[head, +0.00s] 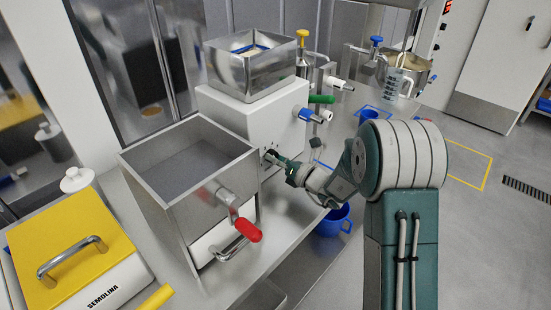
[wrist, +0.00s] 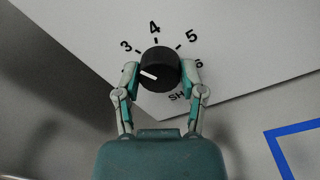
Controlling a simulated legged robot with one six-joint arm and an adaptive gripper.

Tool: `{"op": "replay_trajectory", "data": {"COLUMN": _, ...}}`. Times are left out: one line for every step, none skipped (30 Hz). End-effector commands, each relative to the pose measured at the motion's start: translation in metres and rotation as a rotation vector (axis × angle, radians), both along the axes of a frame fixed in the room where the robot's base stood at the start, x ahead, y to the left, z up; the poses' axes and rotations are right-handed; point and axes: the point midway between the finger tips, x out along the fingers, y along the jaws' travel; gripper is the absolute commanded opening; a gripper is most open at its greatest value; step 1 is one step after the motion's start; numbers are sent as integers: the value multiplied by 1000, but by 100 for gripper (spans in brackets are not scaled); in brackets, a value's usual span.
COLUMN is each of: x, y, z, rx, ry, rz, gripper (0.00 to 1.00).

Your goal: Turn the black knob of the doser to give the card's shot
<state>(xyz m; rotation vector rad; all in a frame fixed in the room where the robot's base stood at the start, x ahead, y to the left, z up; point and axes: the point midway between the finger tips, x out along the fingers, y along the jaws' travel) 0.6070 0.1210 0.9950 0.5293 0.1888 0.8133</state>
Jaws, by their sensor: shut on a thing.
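The black knob (wrist: 158,66) is on the white front panel of the doser (head: 252,118). In the wrist view, the numbers 3, 4 and 5 arc above it. A partly hidden 6 is at the right, and letters starting "SH" are below. The knob's white mark points left, below the 3, toward my left finger; any number there is hidden. My gripper (wrist: 160,78) is shut on the knob, one finger on each side. In the head view, my gripper (head: 272,158) reaches the doser's front and hides most of the knob. I cannot make out the card.
An open steel bin (head: 185,160) with a red-handled lever (head: 248,230) stands left of my gripper. A green handle (head: 321,99) sticks out above my wrist. A blue bucket (head: 333,222) is below. A yellow semolina lid (head: 65,240) is at the lower left.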

Motion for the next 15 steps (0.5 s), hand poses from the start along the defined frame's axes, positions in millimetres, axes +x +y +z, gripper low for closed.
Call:
{"op": "replay_trajectory", "data": {"x": 2, "y": -2, "z": 2, "rx": 2, "ry": -3, "rz": -7, "gripper": 4}}
{"op": "replay_trajectory", "data": {"x": 3, "y": -2, "z": 2, "rx": 3, "ry": -2, "rz": -7, "gripper": 5}}
{"op": "replay_trajectory", "data": {"x": 2, "y": -2, "z": 2, "rx": 3, "ry": -2, "rz": -8, "gripper": 5}}
{"op": "replay_trajectory", "data": {"x": 3, "y": -2, "z": 2, "rx": 3, "ry": -1, "rz": -8, "gripper": 5}}
{"op": "replay_trajectory", "data": {"x": 2, "y": -2, "z": 2, "rx": 3, "ry": -2, "rz": -8, "gripper": 5}}
{"op": "replay_trajectory", "data": {"x": 3, "y": -2, "z": 2, "rx": 3, "ry": -2, "rz": -8, "gripper": 5}}
{"op": "replay_trajectory", "data": {"x": 3, "y": -2, "z": 2, "rx": 3, "ry": -2, "rz": -8, "gripper": 5}}
{"op": "replay_trajectory", "data": {"x": 3, "y": -2, "z": 2, "rx": 3, "ry": -2, "rz": -8, "gripper": 5}}
{"op": "replay_trajectory", "data": {"x": 3, "y": -2, "z": 2, "rx": 3, "ry": -2, "rz": -8, "gripper": 5}}
{"op": "replay_trajectory", "data": {"x": 3, "y": -2, "z": 2, "rx": 3, "ry": -2, "rz": -8, "gripper": 5}}
{"op": "replay_trajectory", "data": {"x": 3, "y": -2, "z": 2, "rx": 3, "ry": -2, "rz": -8, "gripper": 57}}
{"op": "replay_trajectory", "data": {"x": 2, "y": -2, "z": 2, "rx": 3, "ry": -2, "rz": -8, "gripper": 74}}
{"op": "replay_trajectory", "data": {"x": 2, "y": -2, "z": 2, "rx": 2, "ry": -2, "rz": -7, "gripper": 87}}
{"op": "replay_trajectory", "data": {"x": 2, "y": -2, "z": 2, "rx": 2, "ry": -2, "rz": -7, "gripper": 87}}
{"op": "replay_trajectory", "data": {"x": 2, "y": -1, "z": 1, "rx": 2, "ry": -1, "rz": -6, "gripper": 87}}
